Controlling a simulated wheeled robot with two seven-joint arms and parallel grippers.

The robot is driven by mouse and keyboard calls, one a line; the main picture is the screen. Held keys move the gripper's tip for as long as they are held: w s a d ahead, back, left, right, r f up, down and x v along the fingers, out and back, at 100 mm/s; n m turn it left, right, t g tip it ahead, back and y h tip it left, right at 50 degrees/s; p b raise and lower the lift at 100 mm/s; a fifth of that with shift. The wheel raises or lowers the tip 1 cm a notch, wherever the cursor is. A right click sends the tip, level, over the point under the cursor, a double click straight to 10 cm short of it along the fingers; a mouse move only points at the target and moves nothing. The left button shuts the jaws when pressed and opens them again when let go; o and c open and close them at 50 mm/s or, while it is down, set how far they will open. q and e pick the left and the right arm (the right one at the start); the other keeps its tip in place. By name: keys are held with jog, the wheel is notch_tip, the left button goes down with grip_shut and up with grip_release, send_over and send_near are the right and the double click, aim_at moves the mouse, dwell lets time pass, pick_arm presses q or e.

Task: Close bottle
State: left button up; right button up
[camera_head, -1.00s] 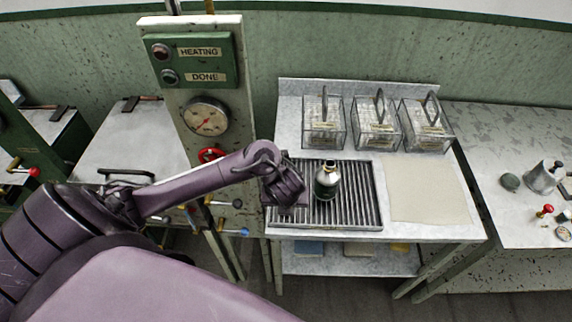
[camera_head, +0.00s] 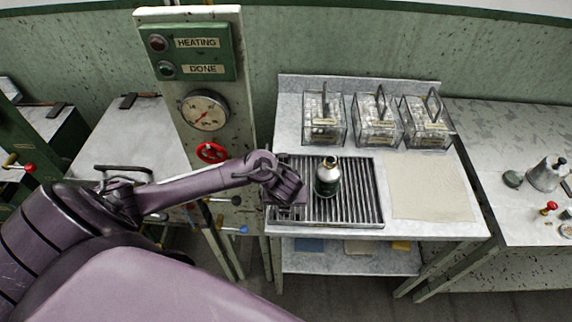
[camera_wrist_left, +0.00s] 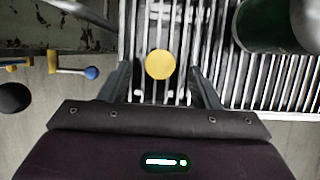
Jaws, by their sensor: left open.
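The bottle (camera_head: 327,178), dark green with a pale shoulder and a yellowish neck, stands upright on the slatted metal rack (camera_head: 362,205). Part of the bottle (camera_wrist_left: 268,25) shows at the top right of the left wrist view. My left gripper (camera_head: 291,203) is low over the rack's left part, left of the bottle and apart from it. In the left wrist view my left gripper (camera_wrist_left: 161,75) is open, with a round yellow disc (camera_wrist_left: 160,64), perhaps the stopper, between its fingers. I cannot tell whether the fingers touch it. In the head view the disc is hidden. My right gripper is not in view.
Several clear boxes with handles (camera_head: 376,120) stand along the table's back. A beige cloth (camera_head: 432,188) lies right of the rack. A post with a gauge (camera_head: 205,110) and red valve wheel (camera_head: 210,152) stands left. Blue-tipped levers (camera_wrist_left: 75,70) lie left of the gripper.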

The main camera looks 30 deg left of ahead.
pick_arm(q)
jog(key=shift+x, duration=0.95)
jog(key=shift+r, duration=0.1)
jog(key=c, duration=1)
